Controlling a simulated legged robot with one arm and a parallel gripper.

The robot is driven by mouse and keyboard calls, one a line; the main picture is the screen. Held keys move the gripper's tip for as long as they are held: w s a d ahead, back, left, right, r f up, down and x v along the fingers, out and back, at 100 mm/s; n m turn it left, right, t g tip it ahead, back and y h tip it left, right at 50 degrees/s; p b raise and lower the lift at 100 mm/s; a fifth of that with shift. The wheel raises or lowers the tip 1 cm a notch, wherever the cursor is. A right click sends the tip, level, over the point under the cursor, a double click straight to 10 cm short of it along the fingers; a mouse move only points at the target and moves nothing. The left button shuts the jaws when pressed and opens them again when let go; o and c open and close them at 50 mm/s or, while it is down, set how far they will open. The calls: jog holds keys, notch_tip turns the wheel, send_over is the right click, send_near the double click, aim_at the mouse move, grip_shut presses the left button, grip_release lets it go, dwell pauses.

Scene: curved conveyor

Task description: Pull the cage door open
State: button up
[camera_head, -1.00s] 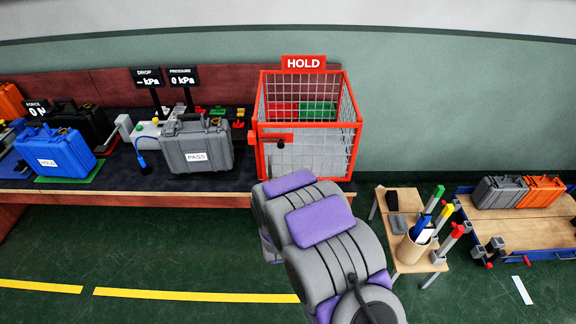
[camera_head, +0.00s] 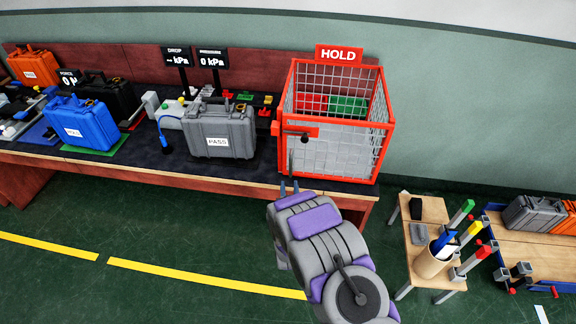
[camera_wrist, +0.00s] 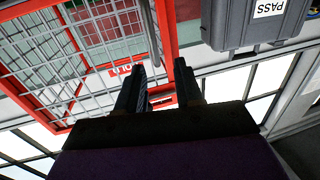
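The cage (camera_head: 386,128) has a red frame and wire mesh, and stands on the bench under a red HOLD sign (camera_head: 339,54). Its mesh front door (camera_head: 330,155) looks shut. A red plate with a dark knob (camera_head: 304,138) is at the door's upper left. A thin grey upright rod shows below it; in the wrist view a grey rod (camera_wrist: 148,30) comes down near the fingertips. My gripper (camera_head: 289,187) is in front of and below the cage's left front corner. In the wrist view its two dark fingers are apart, with nothing seen held between them.
A grey PASS case (camera_head: 222,130) stands just left of the cage, with a blue case (camera_head: 85,122) farther left. A small wooden table (camera_head: 408,260) with a cup of coloured tools is at right. Open green floor lies in front of the bench.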

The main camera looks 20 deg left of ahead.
aim_at(290, 165)
jog(key=x, duration=0.3)
jog(key=b+x, duration=0.1)
jog(key=x, duration=0.3)
jog(key=b+x, duration=0.1)
jog(key=x, duration=0.3)
jog(key=shift+w+d+r, duration=0.1)
jog(key=shift+w+d, duration=0.05)
jog(key=shift+d, duration=0.15)
jog(key=shift+w+d+r, duration=0.25)
jog(key=shift+d, duration=0.2)
jog(key=shift+a+f, duration=0.1)
jog(key=shift+a, duration=0.1)
jog(key=shift+a+f, duration=0.15)
jog(key=shift+a, duration=0.2)
jog(key=c, duration=0.3)
jog(key=shift+d, duration=0.2)
grip_shut()
